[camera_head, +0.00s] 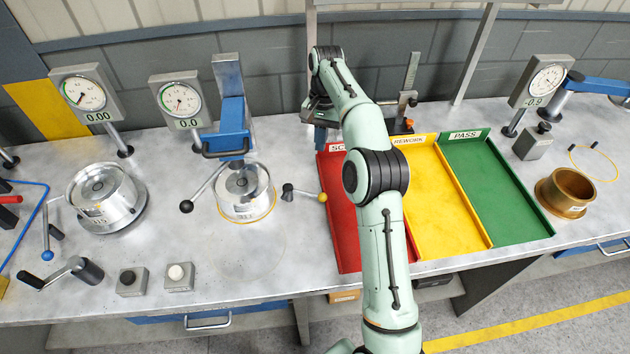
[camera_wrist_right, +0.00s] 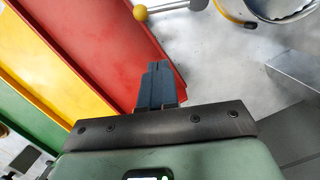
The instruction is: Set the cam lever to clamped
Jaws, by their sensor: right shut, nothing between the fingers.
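A short lever with a yellow ball knob (camera_head: 322,197) and a dark pivot (camera_head: 288,189) lies nearly level on the bench, right of a round metal part (camera_head: 243,192). Its yellow knob also shows at the top of the right wrist view (camera_wrist_right: 140,12). A longer lever with a black ball (camera_head: 187,206) slants out left of that part; I cannot tell which is the cam lever. My right gripper (camera_head: 320,138) is shut and empty, above the bench near the red tray, apart from both levers. Its dark fingers (camera_wrist_right: 157,78) show in the wrist view. My left gripper is not seen.
Red (camera_head: 346,240), yellow (camera_head: 443,205) and green (camera_head: 505,190) trays stand to the right. A blue press arm (camera_head: 232,112) stands over the round part. Another metal drum (camera_head: 103,193) sits at left. Bare bench lies in front of the yellow-knobbed lever.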

